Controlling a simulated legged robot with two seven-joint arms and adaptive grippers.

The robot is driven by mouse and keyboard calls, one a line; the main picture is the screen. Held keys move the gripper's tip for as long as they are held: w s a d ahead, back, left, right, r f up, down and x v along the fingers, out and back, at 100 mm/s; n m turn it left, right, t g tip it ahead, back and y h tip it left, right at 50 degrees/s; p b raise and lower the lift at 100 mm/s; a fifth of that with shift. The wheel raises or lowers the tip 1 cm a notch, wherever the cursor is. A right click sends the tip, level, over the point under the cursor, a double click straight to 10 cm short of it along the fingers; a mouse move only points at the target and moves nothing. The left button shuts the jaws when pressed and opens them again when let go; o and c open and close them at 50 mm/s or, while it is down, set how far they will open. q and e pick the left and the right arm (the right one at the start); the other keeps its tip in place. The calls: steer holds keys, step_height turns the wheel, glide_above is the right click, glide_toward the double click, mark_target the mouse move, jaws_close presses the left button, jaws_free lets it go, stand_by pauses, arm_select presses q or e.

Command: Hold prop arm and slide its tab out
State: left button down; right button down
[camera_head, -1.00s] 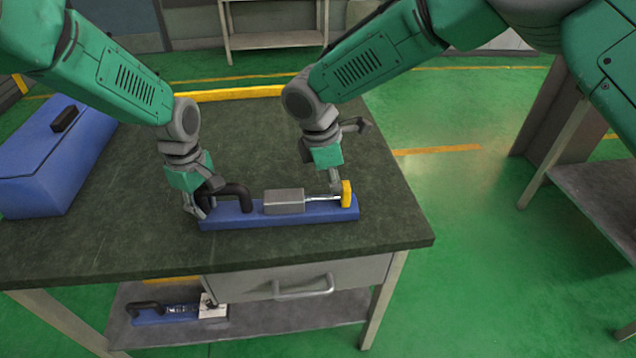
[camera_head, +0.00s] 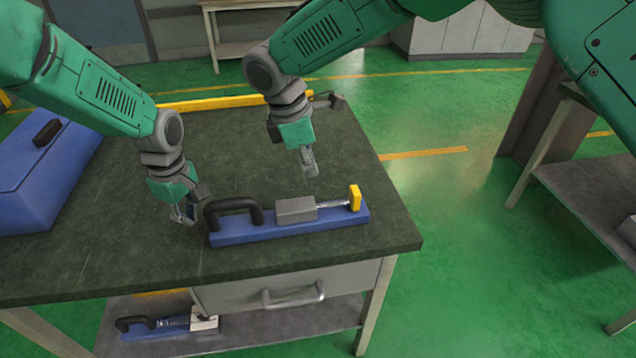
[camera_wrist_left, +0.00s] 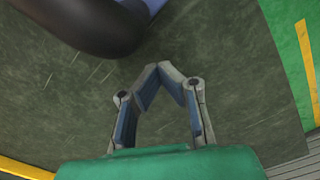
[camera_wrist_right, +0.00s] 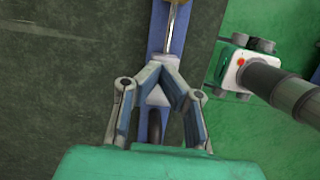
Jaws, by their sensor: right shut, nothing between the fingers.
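A blue bar-shaped device (camera_head: 262,234), apparently the prop arm, lies on the dark table. It carries a black handle (camera_head: 233,208) at its left end, a grey block (camera_head: 296,211) mid-way, and a silver rod (camera_head: 334,206) running to an upright yellow tab (camera_head: 355,197) at its right end. My left gripper (camera_head: 183,215) is just left of the handle, apart from it; its fingertips meet, empty, in the left wrist view (camera_wrist_left: 159,70). My right gripper (camera_head: 310,173) is shut and empty above and behind the block; it also shows in the right wrist view (camera_wrist_right: 162,64).
A blue toolbox (camera_head: 40,175) stands at the table's left. A yellow strip (camera_head: 215,102) runs along the back edge. A similar blue item (camera_head: 165,323) lies on the lower shelf, below a drawer (camera_head: 290,288). The table around the device is clear.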

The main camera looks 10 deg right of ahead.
arm_select(q)
steer(key=shift+d, duration=0.2)
steer(key=shift+a, duration=0.15)
arm_select(e)
steer(key=v, duration=0.3)
steer(key=shift+r, duration=0.25)
arm_select(q)
steer(key=shift+a, duration=0.1)
arm_select(e)
steer(key=shift+a, duration=0.15)
arm_select(q)
steer(key=c, duration=1.8)
jaws_free()
